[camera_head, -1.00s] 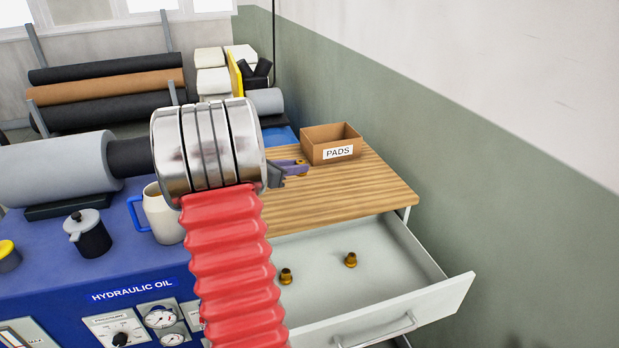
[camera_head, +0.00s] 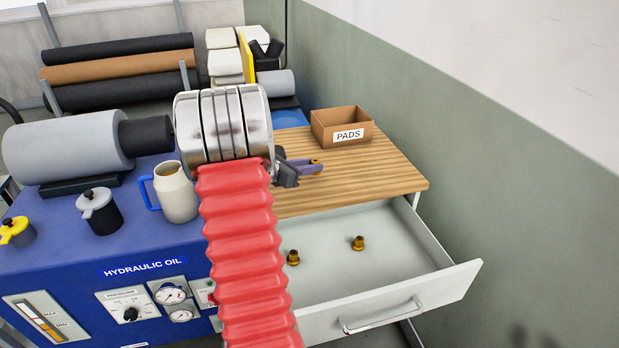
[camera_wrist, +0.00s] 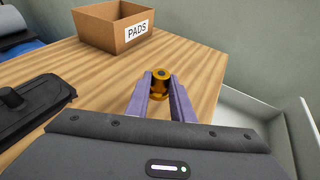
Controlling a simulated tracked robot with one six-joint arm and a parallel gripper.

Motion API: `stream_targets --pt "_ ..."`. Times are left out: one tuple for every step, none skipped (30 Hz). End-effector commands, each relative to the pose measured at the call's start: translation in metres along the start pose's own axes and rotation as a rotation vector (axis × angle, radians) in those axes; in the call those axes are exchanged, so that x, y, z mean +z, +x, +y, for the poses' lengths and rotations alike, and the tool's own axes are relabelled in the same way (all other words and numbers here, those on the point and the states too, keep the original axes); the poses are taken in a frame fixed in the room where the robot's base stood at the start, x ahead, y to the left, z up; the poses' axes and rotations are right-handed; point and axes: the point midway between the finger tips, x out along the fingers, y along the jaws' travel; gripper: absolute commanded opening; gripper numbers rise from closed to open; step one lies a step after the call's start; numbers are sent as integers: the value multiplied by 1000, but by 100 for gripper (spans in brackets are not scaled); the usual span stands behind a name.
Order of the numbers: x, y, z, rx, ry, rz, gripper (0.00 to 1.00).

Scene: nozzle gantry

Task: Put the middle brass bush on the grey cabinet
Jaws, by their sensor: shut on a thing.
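A brass bush (camera_wrist: 160,82) is held between the purple fingers of my gripper (camera_wrist: 161,88) in the wrist view. I cannot tell whether the bush touches the top. Two more brass bushes, a left one (camera_head: 293,257) and a right one (camera_head: 358,243), stand apart in the cabinet's open drawer (camera_head: 405,255).
An open cardboard box marked PADS (camera_head: 342,127) stands on the wooden top, behind my gripper. A mug (camera_head: 177,193) and a grey-lidded pot (camera_head: 100,211) stand on the blue hydraulic unit (camera_head: 60,262) at left. The top's front right is clear.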

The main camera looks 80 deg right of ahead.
Motion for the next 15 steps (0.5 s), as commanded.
stream_targets --pt "1 0 0 0 1 -1 0" --pt "1 0 0 0 1 -1 0" --pt "1 0 0 0 1 -1 0" --pt "1 0 0 0 1 -1 0" --pt "1 0 0 0 1 -1 0" --pt "1 0 0 0 1 -1 0" --pt "0 0 0 0 1 -1 0" --pt "0 0 0 -1 1 -1 0" --pt "-3 1 0 -1 0 0 0" --pt "-5 2 0 -1 -1 0 0" --pt "-8 3 0 -2 -2 1 0" --pt "-13 5 -1 -2 -2 1 0" --pt "-17 6 -1 -2 -1 1 0" --pt "-21 8 -1 -2 -2 1 0" --pt "-26 9 0 -2 -3 1 0"
